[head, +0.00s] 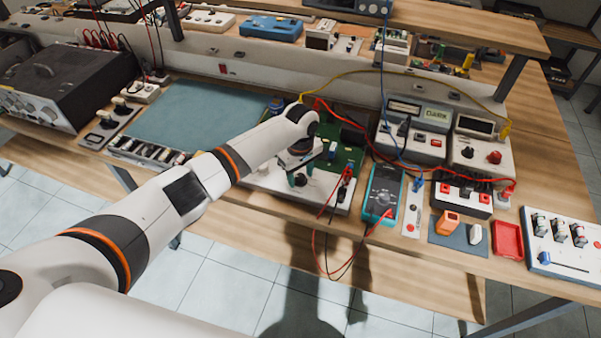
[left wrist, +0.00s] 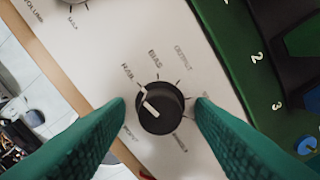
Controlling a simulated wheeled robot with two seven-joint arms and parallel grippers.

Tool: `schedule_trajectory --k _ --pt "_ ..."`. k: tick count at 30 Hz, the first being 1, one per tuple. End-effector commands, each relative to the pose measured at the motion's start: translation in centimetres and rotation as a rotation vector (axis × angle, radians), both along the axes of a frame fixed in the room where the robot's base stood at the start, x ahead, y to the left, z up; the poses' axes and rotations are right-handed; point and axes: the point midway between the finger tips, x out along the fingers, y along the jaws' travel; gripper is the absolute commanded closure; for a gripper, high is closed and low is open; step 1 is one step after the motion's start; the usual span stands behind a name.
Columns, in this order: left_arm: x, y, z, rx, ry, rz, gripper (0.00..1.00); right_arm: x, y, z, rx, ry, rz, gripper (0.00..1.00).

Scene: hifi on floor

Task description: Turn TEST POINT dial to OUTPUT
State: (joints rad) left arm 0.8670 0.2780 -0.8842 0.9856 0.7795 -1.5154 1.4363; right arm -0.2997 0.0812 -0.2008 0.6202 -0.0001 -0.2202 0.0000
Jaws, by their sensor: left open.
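The TEST POINT dial (left wrist: 160,107) is a round black knob on a white panel (left wrist: 125,30) in the left wrist view. Its white pointer line aims up and left, toward a label that looks like RAIL. BIAS is printed above the knob, and OUTPUT (left wrist: 183,58) is up and right of it. My left gripper (left wrist: 160,103) is open, its green fingers on either side of the knob. I cannot tell whether they touch it. In the head view my left gripper (head: 298,176) is over the white panel (head: 262,182) and hides the dial.
A green circuit board (head: 345,160) adjoins the panel, with red and black leads beside it. A teal multimeter (head: 383,193) stands to the right. A blue-grey mat (head: 195,118) lies left. The wooden bench's front edge (head: 450,265) is close.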

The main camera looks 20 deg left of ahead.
Motion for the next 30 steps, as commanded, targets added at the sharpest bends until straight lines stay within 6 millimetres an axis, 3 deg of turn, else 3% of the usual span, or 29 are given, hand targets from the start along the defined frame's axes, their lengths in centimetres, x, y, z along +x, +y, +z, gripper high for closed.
schedule_trajectory --k 6,15,23,30 --pt "0.0 0.0 0.0 0.0 0.0 0.0 0.51 0.0 0.0 0.0 0.0 0.0 0.0 0.53" --pt "0.0 0.0 0.0 0.0 0.0 0.0 0.95 0.0 0.0 0.0 0.0 0.0 0.0 0.53" --pt "0.0 0.0 0.1 -0.001 0.001 -0.032 0.95 0.0 0.0 0.3 0.0 0.0 -0.001 0.53" --pt "-0.1 -0.1 0.2 -0.002 0.003 -0.16 0.95 -0.1 0.0 1.3 0.0 0.001 -0.001 0.53"
